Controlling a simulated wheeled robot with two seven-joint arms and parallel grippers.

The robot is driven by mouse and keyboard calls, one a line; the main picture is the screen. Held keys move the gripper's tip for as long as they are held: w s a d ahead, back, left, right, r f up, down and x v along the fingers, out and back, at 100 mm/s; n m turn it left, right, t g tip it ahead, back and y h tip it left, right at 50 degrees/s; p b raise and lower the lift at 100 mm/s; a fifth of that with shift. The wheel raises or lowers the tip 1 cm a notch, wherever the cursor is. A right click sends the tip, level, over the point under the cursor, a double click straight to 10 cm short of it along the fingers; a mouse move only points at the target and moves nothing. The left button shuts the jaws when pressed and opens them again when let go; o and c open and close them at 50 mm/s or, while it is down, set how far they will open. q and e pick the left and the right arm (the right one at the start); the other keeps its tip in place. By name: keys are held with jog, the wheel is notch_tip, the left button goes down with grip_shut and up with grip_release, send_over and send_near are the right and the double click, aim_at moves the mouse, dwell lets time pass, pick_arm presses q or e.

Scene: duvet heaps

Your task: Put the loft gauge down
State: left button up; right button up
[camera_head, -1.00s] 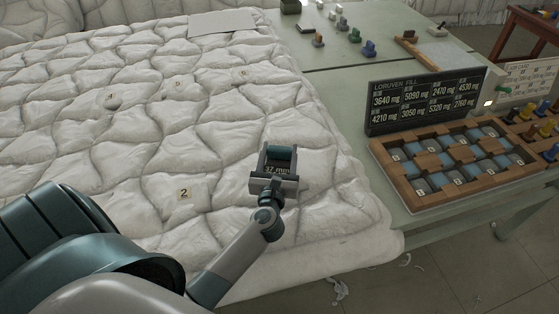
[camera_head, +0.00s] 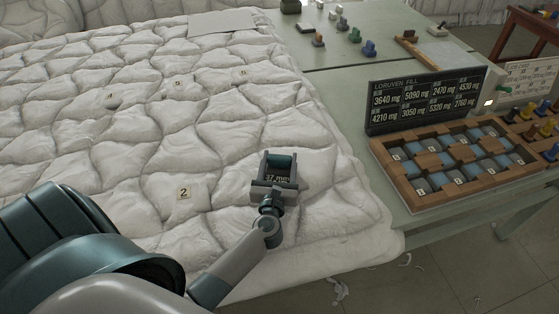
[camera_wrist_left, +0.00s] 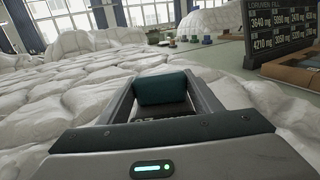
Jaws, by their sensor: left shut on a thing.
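The loft gauge (camera_head: 279,179) is a small dark device whose lit display seems to read 37 mm. It sits between the fingers of my left gripper (camera_head: 279,158), low over the near right part of the white quilted duvet (camera_head: 215,135). I cannot tell whether the gauge touches the duvet. In the left wrist view the gauge's teal block (camera_wrist_left: 163,90) shows between the two grey fingers, with the duvet behind and around it. Its underside is hidden. My right gripper is not in view.
Numbered tags such as tag 2 (camera_head: 184,193) lie on the duvet. To the right, a green table carries a wooden compartment tray (camera_head: 408,195) and a black fill board (camera_head: 425,100). Small coloured pieces (camera_head: 369,48) stand farther back. The duvet around the gripper is clear.

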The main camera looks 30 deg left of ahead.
pick_arm(q)
jog(key=shift+f, duration=0.1)
jog(key=o, duration=1.6)
jog(key=shift+o, duration=0.6)
jog(key=shift+s, duration=0.1)
jog(key=b+v, duration=0.3)
jog(key=v, duration=0.7)
jog(key=shift+s+d, duration=0.1)
jog(key=shift+s+d+b, duration=0.15)
jog(key=shift+s+b, duration=0.15)
jog(key=shift+s, duration=0.05)
jog(key=shift+s+d, duration=0.2)
jog(key=shift+s, duration=0.2)
